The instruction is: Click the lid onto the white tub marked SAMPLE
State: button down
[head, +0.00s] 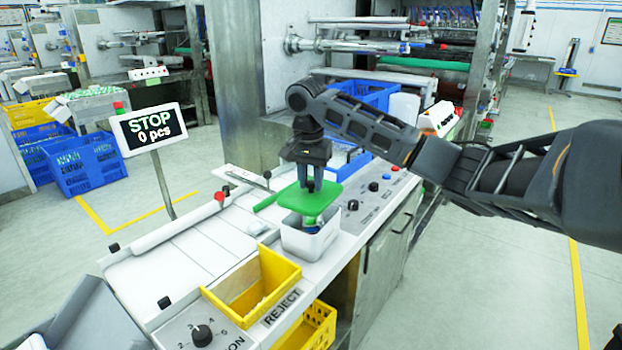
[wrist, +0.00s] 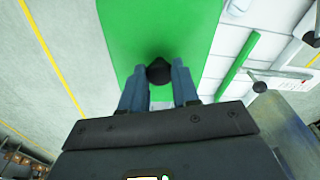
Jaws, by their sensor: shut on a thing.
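My gripper (head: 311,187) points down and is shut on the green lid (head: 322,197). In the wrist view the lid (wrist: 160,30) fills the top middle, and my fingers (wrist: 159,88) close on its dark round knob (wrist: 159,71). The white tub (head: 305,243) stands on the white worktop just below the lid. The lid is apart from the tub's rim, with a gap in which something blue and green shows inside. No SAMPLE marking can be read on the tub. The wrist view does not show the tub clearly, as the lid hides what is beneath.
A yellow REJECT bin (head: 228,308) stands in front of the tub, to the left. A green bar (head: 267,202) lies behind it. A panel with knobs (head: 372,187) is at the right. A STOP display (head: 152,128) stands at the left. A blue crate (head: 362,95) is behind my arm.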

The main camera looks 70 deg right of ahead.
aim_at(311, 192)
notch_tip(311, 192, down, 3)
jog(key=shift+r+b, duration=0.15)
jog(key=shift+b, duration=1)
jog(key=shift+f+b, duration=0.3)
jog(key=shift+f, duration=0.95)
jog(key=shift+p, duration=0.85)
jog(key=shift+f+p, duration=0.5)
jog(key=shift+p, duration=0.1)
dwell(0.9)
jog(key=c, duration=0.8)
grip_release()
jog(key=shift+o, duration=0.7)
jog(key=o, duration=0.4)
jog(key=shift+r, duration=0.15)
